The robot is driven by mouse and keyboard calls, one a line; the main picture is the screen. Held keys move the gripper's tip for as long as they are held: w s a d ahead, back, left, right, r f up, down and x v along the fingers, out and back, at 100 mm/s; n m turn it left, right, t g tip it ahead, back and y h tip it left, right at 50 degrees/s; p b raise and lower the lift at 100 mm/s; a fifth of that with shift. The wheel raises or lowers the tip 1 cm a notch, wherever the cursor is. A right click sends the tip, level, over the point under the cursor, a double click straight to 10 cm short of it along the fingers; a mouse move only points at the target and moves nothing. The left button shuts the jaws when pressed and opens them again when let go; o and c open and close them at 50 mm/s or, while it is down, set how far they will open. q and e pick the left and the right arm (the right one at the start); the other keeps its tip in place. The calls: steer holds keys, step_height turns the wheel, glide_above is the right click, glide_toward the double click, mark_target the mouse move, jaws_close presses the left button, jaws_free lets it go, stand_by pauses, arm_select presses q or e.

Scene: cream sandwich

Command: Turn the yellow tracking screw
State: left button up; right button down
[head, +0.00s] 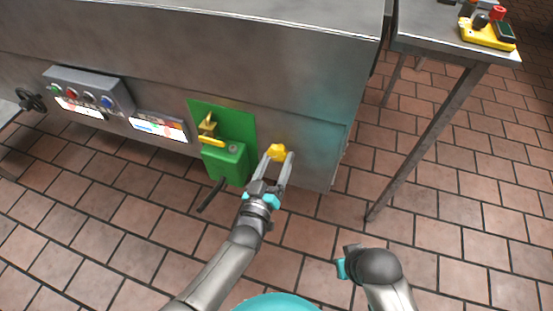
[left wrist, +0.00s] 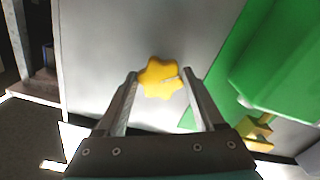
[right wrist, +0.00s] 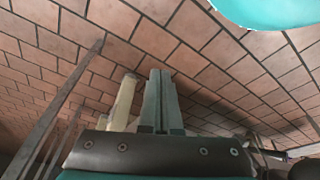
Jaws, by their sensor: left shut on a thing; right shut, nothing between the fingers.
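The yellow tracking screw (head: 278,151) is a lobed knob on the grey machine's front panel, right of a green box. My left gripper (head: 277,156) is at the knob, its two fingers on either side of it. In the left wrist view the knob (left wrist: 160,77) sits between the fingertips (left wrist: 160,76), and a pale mark shows on its face. The left fingers are shut on it. My right gripper (right wrist: 160,75) is shut and empty, low over the floor, away from the machine; in the head view its fingers are mostly hidden by the arm.
The green box (head: 226,163) with a yellow latch stands close left of the knob, and a dark rod sticks out below it. A control box (head: 88,90) with coloured buttons is further left. A metal table (head: 455,45) stands at the right. Tiled floor in front is clear.

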arm_select(q)
steer(key=shift+m, duration=0.7)
arm_select(e)
steer(key=shift+s+f, duration=0.2)
steer(key=shift+f, duration=0.05)
steer(key=shift+f, duration=0.15)
arm_select(q)
steer(key=o, duration=1.4)
steer(key=shift+c, duration=0.2)
steer(key=shift+s+a+p, duration=0.1)
steer(key=shift+s+p, duration=0.15)
steer(key=shift+p, duration=0.05)
steer(key=p+v, duration=0.4)
steer(key=v, duration=1)
steer(key=shift+s, duration=0.35)
arm_select(e)
steer(key=s+d+f, duration=0.2)
steer(key=s+f, duration=0.2)
steer(key=f, duration=0.4)
steer(key=shift+s+d+g, duration=0.2)
steer(key=shift+g, duration=0.2)
